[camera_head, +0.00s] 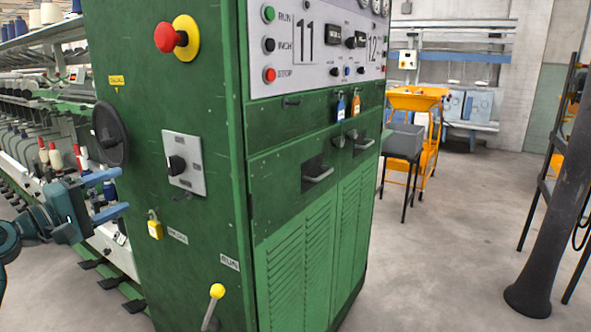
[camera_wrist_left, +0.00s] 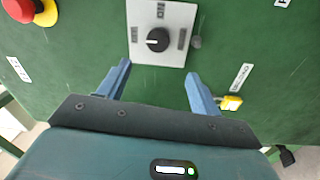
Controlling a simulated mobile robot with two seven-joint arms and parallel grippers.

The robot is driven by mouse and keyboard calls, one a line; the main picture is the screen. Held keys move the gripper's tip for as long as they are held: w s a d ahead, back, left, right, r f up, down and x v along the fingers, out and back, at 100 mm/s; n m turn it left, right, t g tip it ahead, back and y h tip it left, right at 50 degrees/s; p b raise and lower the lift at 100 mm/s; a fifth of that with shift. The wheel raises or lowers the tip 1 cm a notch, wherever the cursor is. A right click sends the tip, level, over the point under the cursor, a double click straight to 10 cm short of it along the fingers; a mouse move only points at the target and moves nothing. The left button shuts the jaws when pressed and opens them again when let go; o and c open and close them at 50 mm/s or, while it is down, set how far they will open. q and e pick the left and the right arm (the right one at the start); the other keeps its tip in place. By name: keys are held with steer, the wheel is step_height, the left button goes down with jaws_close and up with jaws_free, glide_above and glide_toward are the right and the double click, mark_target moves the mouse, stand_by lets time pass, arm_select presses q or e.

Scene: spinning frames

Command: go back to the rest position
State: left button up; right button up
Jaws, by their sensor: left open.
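My left gripper (camera_head: 112,194) is at the left of the head view, in front of the spinning frames and beside the green cabinet's left side. Its two blue fingers are apart with nothing between them. In the left wrist view the open fingers (camera_wrist_left: 160,88) point at the green panel, below a grey plate with a black rotary switch (camera_wrist_left: 158,40). The same switch (camera_head: 177,165) shows in the head view, to the right of the gripper and apart from it. My right gripper is in neither view.
The green cabinet (camera_head: 300,220) fills the middle. On its side are a red emergency button (camera_head: 170,38), a black handwheel (camera_head: 108,134), a yellow padlock (camera_head: 154,226) and a yellow-knobbed lever (camera_head: 216,292). An orange trolley (camera_head: 428,150) stands behind right. The floor at right is mostly clear.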

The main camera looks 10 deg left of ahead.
arm_select(q)
steer(key=s+d+f+m+g+y+p, duration=0.1)
steer(key=s+d+f+m+g, duration=0.1)
steer(key=d+f, duration=0.5)
steer(key=s+d+f+m+g+y+p, duration=0.1)
steer(key=s+d+f+m, duration=0.1)
steer(key=f, duration=1)
steer(key=s+d+f+m+g+y, duration=0.2)
steer(key=d+f, duration=0.3)
steer(key=f, duration=0.4)
steer(key=s+d+f+m+p, duration=0.1)
steer(key=s+d+f+m, duration=0.2)
steer(key=s+d, duration=0.5)
steer(key=s+d+f+m+g+p, duration=0.1)
steer(key=s+d+f+m, duration=0.3)
steer(key=s+d, duration=0.5)
steer(key=shift+d+f+m+g, duration=0.25)
steer(key=shift+d+m+g, duration=0.1)
steer(key=shift+m, duration=0.55)
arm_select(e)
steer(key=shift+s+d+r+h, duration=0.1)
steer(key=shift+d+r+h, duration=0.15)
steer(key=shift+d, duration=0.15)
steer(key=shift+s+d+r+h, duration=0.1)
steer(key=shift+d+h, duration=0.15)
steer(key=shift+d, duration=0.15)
